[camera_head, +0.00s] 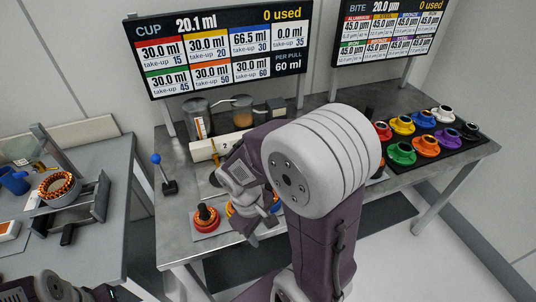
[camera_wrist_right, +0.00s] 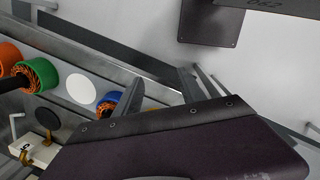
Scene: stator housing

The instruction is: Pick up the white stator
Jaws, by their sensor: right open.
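A pale stator with copper windings (camera_head: 60,187) sits in a grey fixture on the left bench. I cannot tell whether it is the white stator. In the right wrist view a flat white disc (camera_wrist_right: 80,88) lies between a green-rimmed stator (camera_wrist_right: 38,75) and a blue-rimmed stator (camera_wrist_right: 108,103). My right gripper (camera_head: 243,214) is open above the front of the middle table, beside a red-rimmed stator (camera_head: 205,219). My right arm hides part of the row there. Only links of my left arm show at the bottom left; its gripper is out of view.
A black mat (camera_head: 392,160) holds several coloured hubs, including a white hub (camera_head: 444,114), at the right of the table. A blue-knobbed lever (camera_head: 162,172) stands at the left. Two display boards (camera_head: 225,52) stand behind. A floor gap separates the benches.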

